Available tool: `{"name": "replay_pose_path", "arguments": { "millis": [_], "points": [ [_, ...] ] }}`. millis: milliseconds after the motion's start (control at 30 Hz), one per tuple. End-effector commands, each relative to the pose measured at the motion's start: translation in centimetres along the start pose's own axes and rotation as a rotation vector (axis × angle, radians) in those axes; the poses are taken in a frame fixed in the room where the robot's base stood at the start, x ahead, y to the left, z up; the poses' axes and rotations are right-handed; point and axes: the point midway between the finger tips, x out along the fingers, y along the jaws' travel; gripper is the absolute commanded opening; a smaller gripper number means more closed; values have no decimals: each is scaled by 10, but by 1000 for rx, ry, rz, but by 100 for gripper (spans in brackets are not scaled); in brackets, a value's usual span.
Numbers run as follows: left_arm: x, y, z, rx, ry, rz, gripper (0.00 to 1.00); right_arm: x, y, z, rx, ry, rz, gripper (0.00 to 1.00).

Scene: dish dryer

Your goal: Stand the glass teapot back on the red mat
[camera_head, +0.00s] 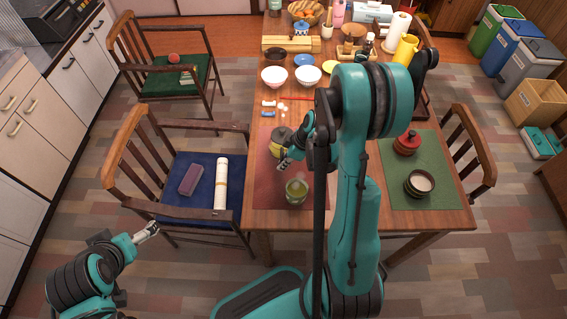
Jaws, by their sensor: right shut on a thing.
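The glass teapot (282,138), with yellow-green contents and a greyish top, is at the upper part of the red mat (264,185). My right gripper (287,160) is close against its right and near side and is shut on it. The fingers and the arm hide the exact grip. I cannot tell whether the teapot touches the mat or is held just above it. A greenish glass cup (297,191) stands on the mat nearer to me. My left gripper (147,231) is low at the left, away from the table; its jaw opening is unclear.
A green mat (428,150) at the right holds a red pot (407,143) and a dark bowl (419,184). White bowls (308,76) and small items lie beyond the red mat. Chairs flank the table. My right arm hides the table's middle.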

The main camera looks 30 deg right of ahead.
Motion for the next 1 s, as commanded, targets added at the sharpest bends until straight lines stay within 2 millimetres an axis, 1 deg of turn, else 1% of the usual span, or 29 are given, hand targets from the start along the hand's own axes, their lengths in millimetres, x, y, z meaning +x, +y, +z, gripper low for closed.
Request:
{"name": "replay_pose_path", "arguments": {
  "millis": [67,100,167,200,467,567,667,900,1000],
  "points": [
    [2,0,2,0,0,0,96,2,0,1,0,1,0,0],
    [3,0,2,0,0,0,96,3,0,1,0,0,0,12],
    [2,0,2,0,0,0,96,2,0,1,0,0,0,28],
    [2,0,2,0,0,0,96,2,0,1,0,0,0,30],
    [2,0,1,0,0,0,96,2,0,1,0,0,0,30],
    [-2,0,-1,0,0,0,96,-2,0,-1,0,0,0,30],
    [-7,0,-5,0,0,0,96,-17,0,-1,2,0,1,30],
    [-26,0,-19,0,0,0,96,-72,0,-2,3,0,1,30],
    [-32,0,-23,0,0,0,96,-92,0,-1,2,0,0,30]
  ]
}}
